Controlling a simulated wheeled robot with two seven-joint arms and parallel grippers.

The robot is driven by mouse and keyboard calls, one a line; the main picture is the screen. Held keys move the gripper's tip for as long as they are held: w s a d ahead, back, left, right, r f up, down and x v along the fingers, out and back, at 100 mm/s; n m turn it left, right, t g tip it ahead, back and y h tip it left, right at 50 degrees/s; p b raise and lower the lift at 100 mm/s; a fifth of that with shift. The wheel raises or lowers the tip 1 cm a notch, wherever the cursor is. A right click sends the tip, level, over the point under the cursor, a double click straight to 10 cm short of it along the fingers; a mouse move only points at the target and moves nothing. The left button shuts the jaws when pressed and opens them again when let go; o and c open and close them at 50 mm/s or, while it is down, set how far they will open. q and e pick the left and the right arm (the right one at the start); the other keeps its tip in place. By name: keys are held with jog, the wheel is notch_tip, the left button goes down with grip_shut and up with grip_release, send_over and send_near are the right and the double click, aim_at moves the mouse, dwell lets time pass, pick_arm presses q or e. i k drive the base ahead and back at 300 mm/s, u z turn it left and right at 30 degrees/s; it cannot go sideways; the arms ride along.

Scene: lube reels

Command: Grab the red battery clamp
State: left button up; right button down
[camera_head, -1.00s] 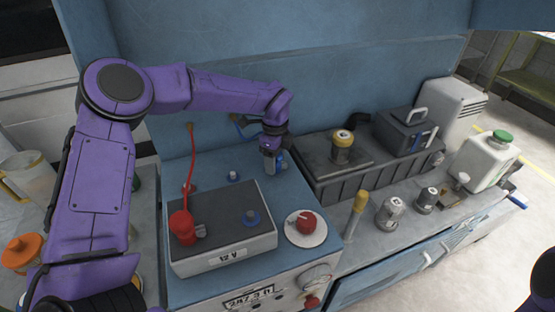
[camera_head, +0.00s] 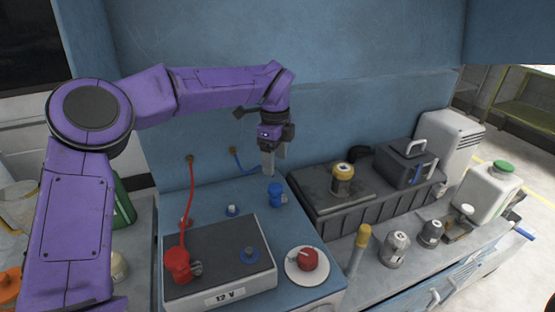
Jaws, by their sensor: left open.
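The red battery clamp (camera_head: 178,265) sits at the left front of the grey 12 V battery (camera_head: 218,258), with its red cable (camera_head: 188,205) rising to the blue back wall. The blue clamp (camera_head: 276,194) stands on the blue bench top, right of and behind the battery. My left gripper (camera_head: 268,172) is open and empty, pointing down just above and behind the blue clamp. It is well to the right of and behind the red clamp. My right gripper is not in view.
A red knob on a white dial (camera_head: 307,262) is right of the battery. A dark tray (camera_head: 345,203) with a yellow-topped can (camera_head: 342,179) stands further right. A yellow-handled tool (camera_head: 360,247) and metal fittings (camera_head: 397,248) stand before it. Small posts (camera_head: 232,210) stand behind the battery.

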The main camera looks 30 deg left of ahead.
aim_at(176, 259)
jog(key=u, duration=1.7)
